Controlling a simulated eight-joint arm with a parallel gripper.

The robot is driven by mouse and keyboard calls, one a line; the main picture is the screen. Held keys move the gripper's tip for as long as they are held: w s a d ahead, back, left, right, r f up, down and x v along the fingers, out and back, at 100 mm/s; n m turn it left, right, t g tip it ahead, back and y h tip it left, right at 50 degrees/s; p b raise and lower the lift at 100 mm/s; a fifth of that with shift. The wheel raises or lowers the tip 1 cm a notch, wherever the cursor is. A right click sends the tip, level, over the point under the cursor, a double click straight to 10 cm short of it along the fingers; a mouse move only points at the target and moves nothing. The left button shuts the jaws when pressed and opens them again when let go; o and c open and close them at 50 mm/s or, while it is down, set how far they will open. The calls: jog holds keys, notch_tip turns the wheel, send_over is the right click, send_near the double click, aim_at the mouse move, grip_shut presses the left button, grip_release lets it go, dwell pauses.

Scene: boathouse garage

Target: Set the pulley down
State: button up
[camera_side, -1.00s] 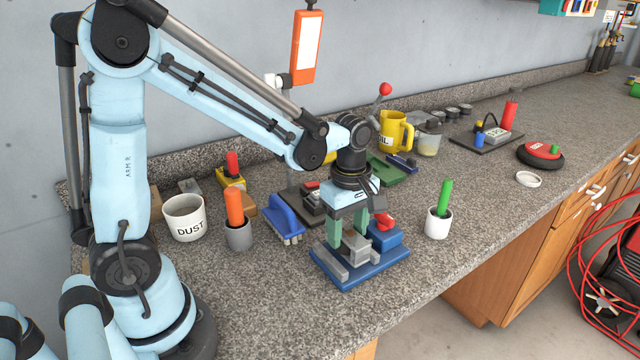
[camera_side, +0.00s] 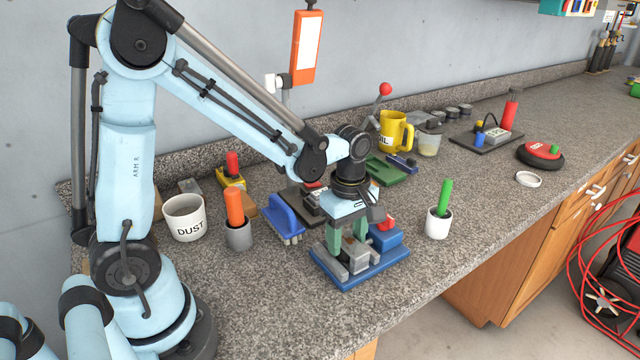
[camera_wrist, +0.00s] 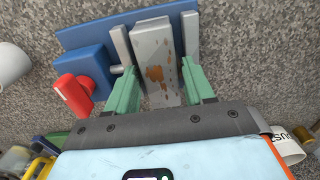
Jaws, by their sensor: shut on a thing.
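My gripper (camera_side: 348,245) points down over a blue vise-like fixture (camera_side: 378,262) on the bench. Its two green fingers are closed on a grey rust-spotted block, which shows between them in the wrist view (camera_wrist: 156,66). The block lies between two upright grey plates of the fixture, over its blue base. The gripper also shows in the wrist view (camera_wrist: 160,82). The fixture has a blue block and a red handle (camera_wrist: 74,94) on one side. I cannot make out a wheel-shaped pulley; the fingers partly hide the held block in the side view.
A white DUST mug (camera_side: 184,218), a grey cup with an orange handle (camera_side: 238,236) and a blue brush (camera_side: 285,220) stand left of the fixture. A white cup with a green handle (camera_side: 438,222) stands to the right. The bench front is clear.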

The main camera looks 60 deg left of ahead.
jog(key=shift+f, duration=0.1)
jog(key=o, duration=1.4)
notch_tip(320, 180, up, 12)
jog(key=shift+r, duration=0.1)
grip_shut()
dwell(0.4)
dwell(1.0)
